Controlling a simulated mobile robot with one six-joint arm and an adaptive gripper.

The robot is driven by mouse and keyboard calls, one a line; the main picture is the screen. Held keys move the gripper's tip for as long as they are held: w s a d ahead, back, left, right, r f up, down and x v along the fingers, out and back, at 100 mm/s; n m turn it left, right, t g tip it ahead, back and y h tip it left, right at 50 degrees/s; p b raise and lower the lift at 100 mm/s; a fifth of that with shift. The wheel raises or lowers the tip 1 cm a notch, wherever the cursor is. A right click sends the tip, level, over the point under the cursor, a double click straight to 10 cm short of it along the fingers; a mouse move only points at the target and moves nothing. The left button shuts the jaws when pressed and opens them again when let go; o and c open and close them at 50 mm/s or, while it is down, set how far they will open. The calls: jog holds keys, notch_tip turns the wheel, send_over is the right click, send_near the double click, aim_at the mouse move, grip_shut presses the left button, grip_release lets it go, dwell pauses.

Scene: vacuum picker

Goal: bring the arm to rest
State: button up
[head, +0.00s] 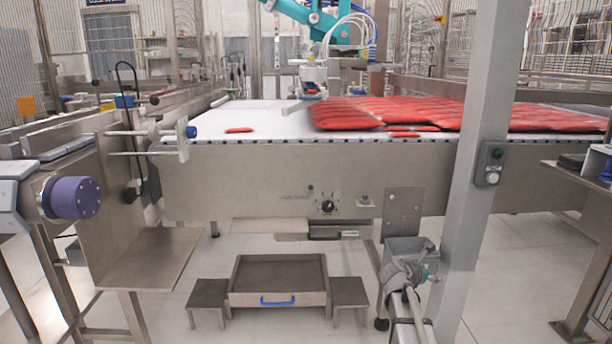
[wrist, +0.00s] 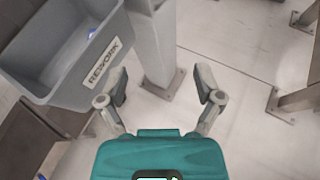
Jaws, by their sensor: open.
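My gripper (head: 424,254) shows in the head view at the end of my arm, low and right of centre, in front of the grey rework bin (head: 401,243). In the wrist view my gripper (wrist: 162,84) has its two fingers spread wide with nothing between them. The rework bin (wrist: 76,86), with a "REWORK" label, is close on the left of the fingers. A small blue thing (wrist: 92,33) shows inside the bin; I cannot tell what it is.
A steel post (head: 478,150) stands just right of my gripper; its foot may be the grey column (wrist: 155,50) ahead. The white belt (head: 270,115) carries many red packs (head: 460,112). A low drawer (head: 278,272) is on the floor.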

jog(key=s+a+m+g+y+p, duration=0.7)
jog(key=s+a+m+y+p, duration=0.4)
jog(key=s+a+m, duration=1.15)
notch_tip(320, 180, up, 37)
jog(key=s+d+m+p, duration=0.1)
jog(key=p, duration=3.6)
jog(key=shift+s+d, duration=0.35)
jog(key=shift+s, duration=0.05)
